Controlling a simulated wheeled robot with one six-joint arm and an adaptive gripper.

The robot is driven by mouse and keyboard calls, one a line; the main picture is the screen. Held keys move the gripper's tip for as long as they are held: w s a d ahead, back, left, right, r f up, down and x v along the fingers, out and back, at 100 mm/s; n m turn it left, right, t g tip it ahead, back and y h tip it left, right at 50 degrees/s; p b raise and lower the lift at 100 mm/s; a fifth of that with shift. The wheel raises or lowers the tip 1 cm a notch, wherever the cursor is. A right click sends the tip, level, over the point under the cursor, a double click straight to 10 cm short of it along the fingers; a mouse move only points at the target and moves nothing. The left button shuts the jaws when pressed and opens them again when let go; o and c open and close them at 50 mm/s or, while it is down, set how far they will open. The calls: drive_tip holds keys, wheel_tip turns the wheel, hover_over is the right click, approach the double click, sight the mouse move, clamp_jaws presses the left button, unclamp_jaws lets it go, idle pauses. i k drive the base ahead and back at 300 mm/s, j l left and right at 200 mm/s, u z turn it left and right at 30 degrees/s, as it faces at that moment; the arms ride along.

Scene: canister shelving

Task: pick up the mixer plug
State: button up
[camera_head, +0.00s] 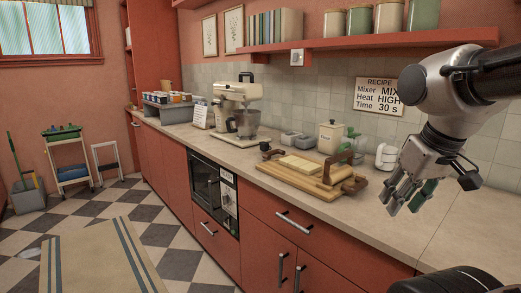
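A cream stand mixer (236,92) with a metal bowl stands on the counter against the tiled wall. I cannot clearly make out its plug or cord. A small dark object (265,147) lies on the counter right of the mixer, by the cutting board; it is too small to tell whether it is the plug. My gripper (406,198) hangs at the right above the counter, pointing down and left. Its fingers look apart, with nothing visible between them. It is well away from the mixer.
A wooden cutting board (318,186) with a pale slab lies between the mixer and my gripper. A canister (330,137) and small pots stand behind it. A white wall socket (297,57) is by the shelf (350,42). The counter front (385,232) is clear.

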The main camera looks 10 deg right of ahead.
sight(264, 145)
drive_tip(key=i+j+z, duration=0.2)
drive_tip(key=j, duration=0.55)
drive_tip(key=j+z, duration=0.25)
drive_tip(key=j, duration=0.5)
drive_tip(key=i+j+z, duration=0.25)
drive_tip(key=j, duration=0.4)
drive_tip(key=i+j+z, duration=0.15)
drive_tip(key=i+j, duration=0.15)
drive_tip(key=i+j+z, duration=0.15)
drive_tip(key=j, duration=0.3)
drive_tip(key=i+j+z, duration=0.1)
drive_tip(key=j, duration=0.3)
drive_tip(key=i+j+z, duration=0.25)
drive_tip(key=i+j, duration=0.25)
drive_tip(key=i+j+z, duration=0.25)
drive_tip(key=i+j, duration=0.25)
drive_tip(key=j, duration=0.1)
